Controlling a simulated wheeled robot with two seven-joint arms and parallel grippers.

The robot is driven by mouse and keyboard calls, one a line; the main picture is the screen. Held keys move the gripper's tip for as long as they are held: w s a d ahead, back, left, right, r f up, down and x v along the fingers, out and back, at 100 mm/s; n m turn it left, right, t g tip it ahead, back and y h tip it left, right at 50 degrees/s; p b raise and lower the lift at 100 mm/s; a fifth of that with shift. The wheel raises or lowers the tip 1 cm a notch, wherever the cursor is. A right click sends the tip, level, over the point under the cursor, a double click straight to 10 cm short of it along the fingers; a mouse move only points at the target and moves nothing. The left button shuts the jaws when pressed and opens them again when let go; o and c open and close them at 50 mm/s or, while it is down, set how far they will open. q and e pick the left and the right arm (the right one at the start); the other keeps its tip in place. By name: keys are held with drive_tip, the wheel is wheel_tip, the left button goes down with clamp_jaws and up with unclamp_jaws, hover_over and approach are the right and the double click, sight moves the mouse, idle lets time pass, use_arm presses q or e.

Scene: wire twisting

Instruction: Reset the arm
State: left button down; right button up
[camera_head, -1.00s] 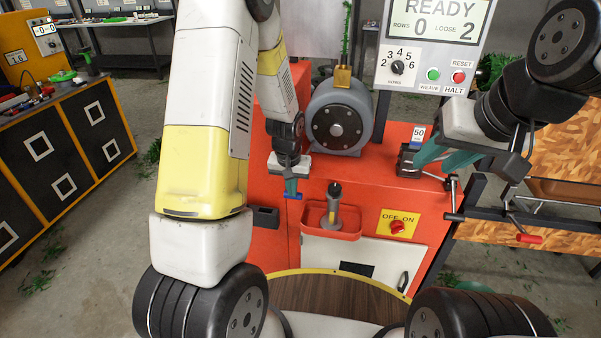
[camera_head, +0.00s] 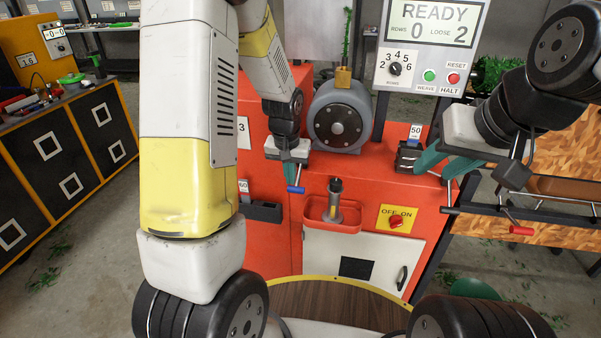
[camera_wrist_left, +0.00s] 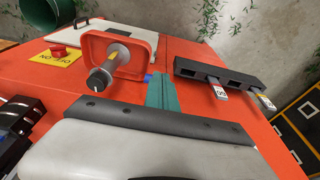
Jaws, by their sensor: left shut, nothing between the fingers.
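My left arm reaches in from the left over the front of the orange machine (camera_head: 270,228). Its gripper (camera_head: 293,187) points down and is empty, just up and left of the red tray (camera_head: 318,216). In the left wrist view its teal fingers (camera_wrist_left: 162,92) are together, with nothing between them. A grey tool with a dark top (camera_head: 335,200) stands upright in the tray. My right gripper (camera_head: 428,176) is at the right end of the machine, its two teal fingers spread apart, with no held thing visible.
The grey motor (camera_head: 340,120) stands behind the left gripper. A dark slotted holder (camera_head: 262,212) is on the machine front, left of the tray. The OFF/ON switch (camera_head: 396,221) is right of the tray. The control panel (camera_head: 432,50) reads READY. A red-handled crank (camera_head: 520,230) is at right.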

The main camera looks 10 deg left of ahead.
use_arm(q)
drive_tip(key=shift+s+r, duration=0.35)
drive_tip(key=shift+r, duration=0.1)
use_arm(e)
drive_tip(key=shift+s, duration=0.3)
use_arm(q)
drive_tip(key=s+r+t+h, duration=0.1)
drive_tip(key=s+r, duration=0.4)
drive_tip(key=r, duration=0.3)
drive_tip(key=s+r+t, duration=0.1)
drive_tip(key=s+r, duration=0.4)
drive_tip(key=r, duration=0.3)
drive_tip(key=s+r+t, duration=0.1)
drive_tip(key=s+r, duration=0.1)
drive_tip(key=s, duration=0.4)
drive_tip(key=s+r+h, duration=0.1)
drive_tip(key=s+r, duration=0.2)
drive_tip(key=s, duration=0.3)
drive_tip(key=shift+d+r+t, duration=0.25)
drive_tip(key=shift+d+t, duration=0.15)
drive_tip(key=shift+d, duration=0.05)
